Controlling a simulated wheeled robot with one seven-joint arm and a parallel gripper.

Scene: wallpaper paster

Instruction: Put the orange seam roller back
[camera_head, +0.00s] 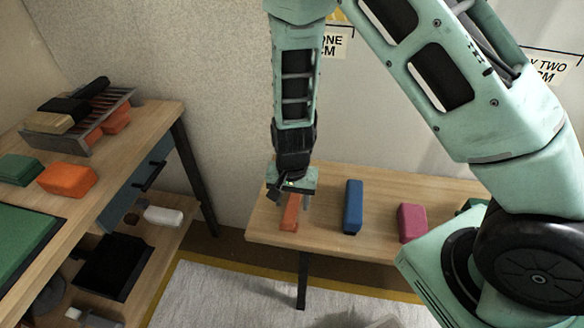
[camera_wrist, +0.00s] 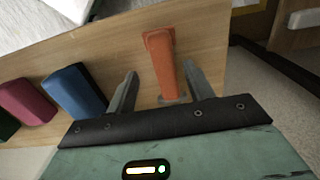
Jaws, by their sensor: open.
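An orange block-like piece (camera_head: 290,214), which I take to be the orange seam roller, rests on the small wooden bench (camera_head: 335,246) at its left end. It also shows in the wrist view (camera_wrist: 161,62), lying lengthwise toward my fingers. My gripper (camera_head: 290,196) points down over it, with the fingers apart. In the wrist view my gripper (camera_wrist: 162,85) has one finger on each side of the orange piece's near end. Whether the fingers touch it I cannot tell.
To its right on the bench stand a blue block (camera_head: 353,206), a pink block (camera_head: 411,223) and a partly hidden green one. A wooden table (camera_head: 130,150) at the left holds a slotted rack (camera_head: 75,120), orange blocks (camera_head: 67,179) and a green mat (camera_head: 22,240). A pale rug lies between.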

